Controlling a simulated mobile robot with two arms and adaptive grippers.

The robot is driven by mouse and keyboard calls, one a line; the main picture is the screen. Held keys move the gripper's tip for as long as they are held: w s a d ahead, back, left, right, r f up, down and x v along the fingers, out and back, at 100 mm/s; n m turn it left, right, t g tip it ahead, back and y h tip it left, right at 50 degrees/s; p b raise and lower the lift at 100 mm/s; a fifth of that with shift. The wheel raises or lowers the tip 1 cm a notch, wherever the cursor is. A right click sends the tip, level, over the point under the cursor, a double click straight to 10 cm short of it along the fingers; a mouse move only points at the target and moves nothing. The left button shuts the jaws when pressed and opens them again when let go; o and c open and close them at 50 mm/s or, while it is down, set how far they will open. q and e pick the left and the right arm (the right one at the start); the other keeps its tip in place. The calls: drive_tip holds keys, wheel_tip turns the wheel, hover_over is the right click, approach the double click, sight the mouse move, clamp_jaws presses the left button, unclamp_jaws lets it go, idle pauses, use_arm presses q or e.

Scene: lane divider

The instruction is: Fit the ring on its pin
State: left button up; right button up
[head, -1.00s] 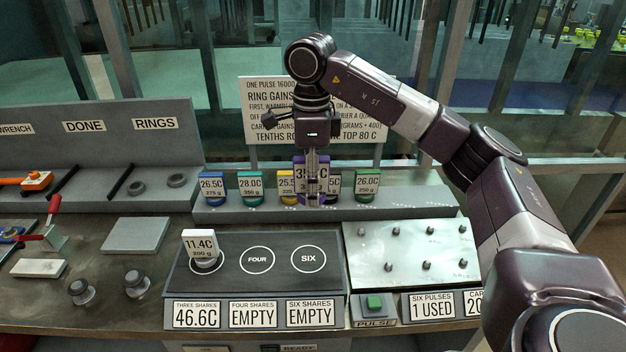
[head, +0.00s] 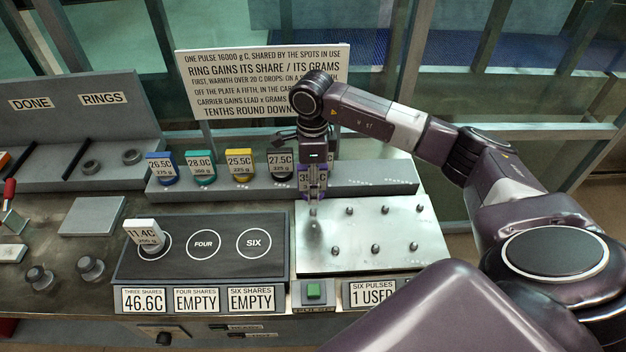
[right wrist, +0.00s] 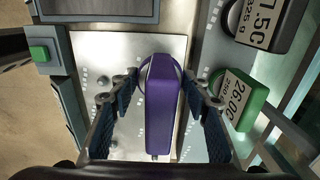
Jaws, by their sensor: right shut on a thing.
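My right gripper (head: 313,200) is shut on a purple ring piece with a tag reading about 35 C (head: 304,185). It holds the piece above the far left part of the pale metal plate (head: 395,262). The right wrist view shows the purple piece (right wrist: 162,110) upright between both fingers (right wrist: 160,82). Several short pins stand on the plate, one of them at its near middle (head: 375,249). A dark shadow or reflection lies below the gripper. The fingers and piece hide what is directly beneath, and the piece looks clear of the plate. My left gripper is not in view.
A shelf behind holds tagged rings: blue (head: 163,169), teal (head: 201,169), yellow (head: 240,167), black (head: 280,165) and green (right wrist: 240,98). A dark three-spot plate (head: 205,272) is at left, with an 11.4C tagged ring (head: 145,234). A green pulse button (head: 313,291) is in front.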

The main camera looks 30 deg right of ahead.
sight(313, 210)
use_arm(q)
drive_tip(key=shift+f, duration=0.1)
